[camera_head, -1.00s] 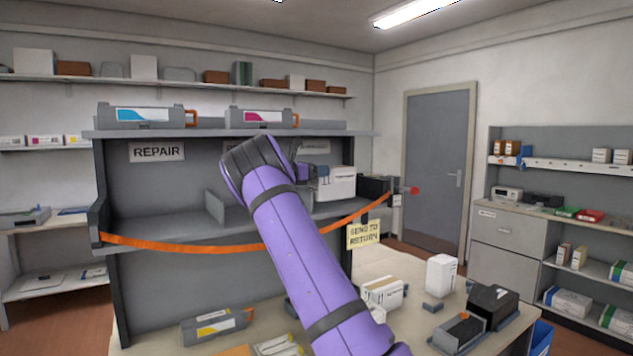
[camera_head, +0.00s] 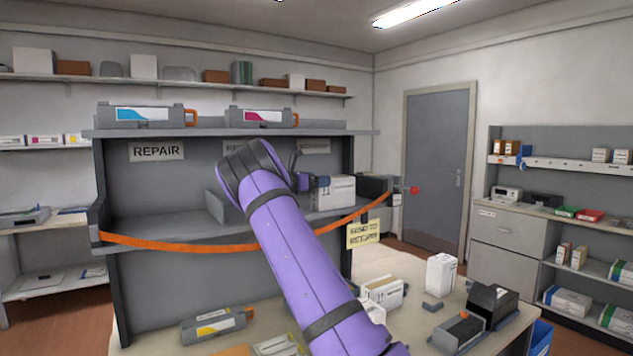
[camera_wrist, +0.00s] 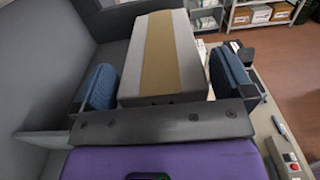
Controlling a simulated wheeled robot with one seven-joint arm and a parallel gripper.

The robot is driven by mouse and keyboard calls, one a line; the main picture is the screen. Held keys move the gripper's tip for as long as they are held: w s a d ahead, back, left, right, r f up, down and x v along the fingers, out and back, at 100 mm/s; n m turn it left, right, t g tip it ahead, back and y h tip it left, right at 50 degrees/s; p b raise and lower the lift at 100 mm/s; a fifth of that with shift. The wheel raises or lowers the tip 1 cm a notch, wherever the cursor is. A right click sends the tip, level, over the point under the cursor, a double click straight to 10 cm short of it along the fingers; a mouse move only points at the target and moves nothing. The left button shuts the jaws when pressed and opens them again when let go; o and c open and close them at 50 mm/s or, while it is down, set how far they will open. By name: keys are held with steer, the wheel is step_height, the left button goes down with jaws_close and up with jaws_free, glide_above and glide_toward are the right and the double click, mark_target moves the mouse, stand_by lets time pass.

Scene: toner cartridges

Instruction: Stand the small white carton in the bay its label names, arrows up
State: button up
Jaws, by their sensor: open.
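A white carton (camera_head: 336,192) sits at the right-hand bay of the grey shelf unit, behind the orange strap. In the wrist view the carton (camera_wrist: 185,45) shows a tan tape strip. My gripper (camera_head: 303,182) is at its left side in the head view, partly hidden by my arm. In the wrist view my open gripper (camera_wrist: 165,82) has one blue-padded finger on each side of the carton; a gap shows at the right finger. I cannot read the carton's label or see arrows. The right bay's sign (camera_head: 314,146) is too blurred to read.
The orange strap (camera_head: 190,246) hangs across the bay fronts. The left bay, under the REPAIR sign (camera_head: 157,152), is empty. A yellow note (camera_head: 363,233) hangs at the front. Other white cartons (camera_head: 441,273) and a black device (camera_head: 492,303) stand on the table.

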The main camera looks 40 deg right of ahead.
steer(key=v, duration=1.2)
steer(key=s+a+m+t+y, duration=0.1)
steer(key=s+a+m+y, duration=0.25)
steer(key=s, duration=0.45)
steer(key=s+a+m+t+y, duration=0.2)
steer(key=s+a+m+y, duration=0.1)
steer(key=s+y, duration=0.3)
steer(key=s+a+f+m+t+y, duration=0.2)
steer(key=s+a+m+t+y, duration=0.1)
steer(key=s+a, duration=1.1)
steer(key=s+a+f+m+t+y, duration=0.2)
steer(key=s+a+m+y, duration=0.3)
steer(key=s+a, duration=1)
steer(key=s+m+t, duration=0.1)
steer(key=s, duration=0.2)
steer(key=shift+s, duration=0.3)
steer(key=shift+a+f, duration=0.1)
steer(key=shift+a, duration=0.05)
